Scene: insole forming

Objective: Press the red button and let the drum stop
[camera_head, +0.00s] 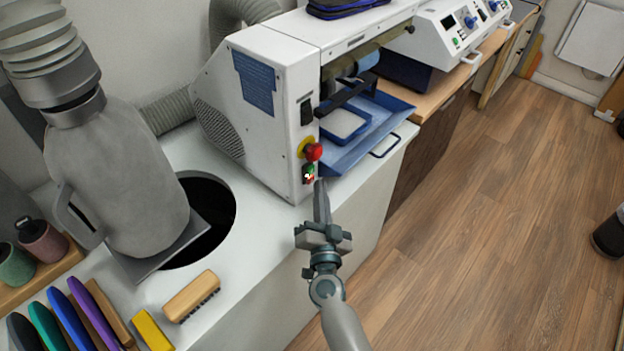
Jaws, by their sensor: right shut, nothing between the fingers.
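The white machine (270,110) stands on the light counter. On its front edge is a red mushroom button (314,151) on a yellow collar. Just below it is a small switch (308,173) with green and red parts. A roller-like drum (364,60) shows partly in the machine's opening; whether it turns cannot be told. My right gripper (320,184) is shut and empty, its fingertips pointing up, just below and right of the small switch. Whether the tips touch the machine is unclear. My left gripper is not in view.
A blue tray (385,140) juts out right of the buttons. A grey hooded duct (130,170) stands by a round dark hole (215,215) on the left. A wooden brush (191,296) and coloured tools lie at the front left. The wooden floor (480,220) at right is mostly clear.

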